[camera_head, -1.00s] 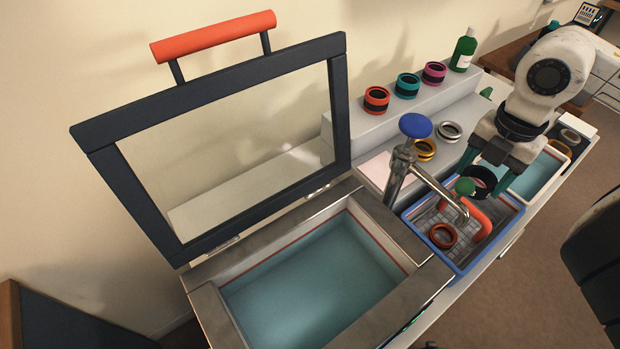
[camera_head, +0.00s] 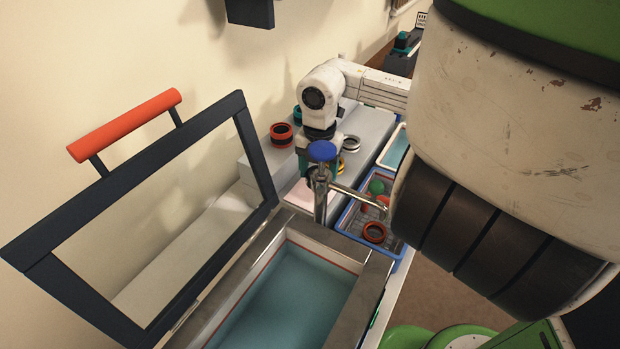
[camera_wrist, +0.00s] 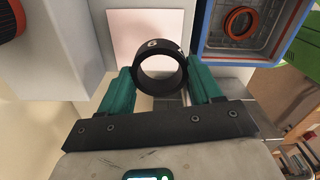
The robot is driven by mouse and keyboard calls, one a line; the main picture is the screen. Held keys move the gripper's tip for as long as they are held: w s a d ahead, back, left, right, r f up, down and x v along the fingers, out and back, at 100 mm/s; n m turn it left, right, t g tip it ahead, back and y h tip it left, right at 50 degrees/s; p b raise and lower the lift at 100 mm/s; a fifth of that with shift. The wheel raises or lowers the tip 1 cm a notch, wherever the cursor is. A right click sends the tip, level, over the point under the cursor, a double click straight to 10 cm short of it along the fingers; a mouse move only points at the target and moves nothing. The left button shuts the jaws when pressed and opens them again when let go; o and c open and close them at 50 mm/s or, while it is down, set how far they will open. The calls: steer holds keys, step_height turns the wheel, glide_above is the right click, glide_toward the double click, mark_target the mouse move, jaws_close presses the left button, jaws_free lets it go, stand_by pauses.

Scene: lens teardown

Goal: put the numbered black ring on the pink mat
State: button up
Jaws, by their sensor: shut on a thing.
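The black ring (camera_wrist: 148,52) with a white digit on its rim is held between the teal fingers of my gripper (camera_wrist: 162,76) in the wrist view. Below and beyond it lies the pale pink mat (camera_wrist: 122,28), partly covered by the ring in this view. The ring appears above the mat's near part; I cannot tell how high. In the head view my gripper (camera_head: 308,166) is over the counter behind the blue-knobbed tap, and the mat (camera_head: 296,196) shows beneath it. The ring is not clearly visible there.
The tap (camera_head: 321,190) stands close in front of my gripper. A blue-rimmed basket (camera_head: 361,246) with an orange-brown ring (camera_head: 374,232) is to the right. A red ring (camera_head: 281,135) sits on the raised shelf at left. The open-lidded basin (camera_head: 375,285) is in front.

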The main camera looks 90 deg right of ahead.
steer(key=shift+w+d+f, duration=0.3)
steer(key=shift+w+f, duration=0.1)
steer(key=shift+f, duration=0.2)
steer(key=shift+w+d+f, duration=0.25)
steer(key=shift+w+f, duration=0.15)
steer(key=shift+f, duration=0.2)
steer(key=shift+w+d+f+p, duration=0.1)
steer(key=shift+f+p, duration=0.35)
steer(key=shift+f, duration=1.25)
steer(key=shift+f, duration=0.1)
steer(key=o, duration=1)
steer(key=shift+o, duration=0.2)
step_height(320, 180, up, 12)
steer(key=b, duration=0.1)
steer(key=shift+b, duration=0.4)
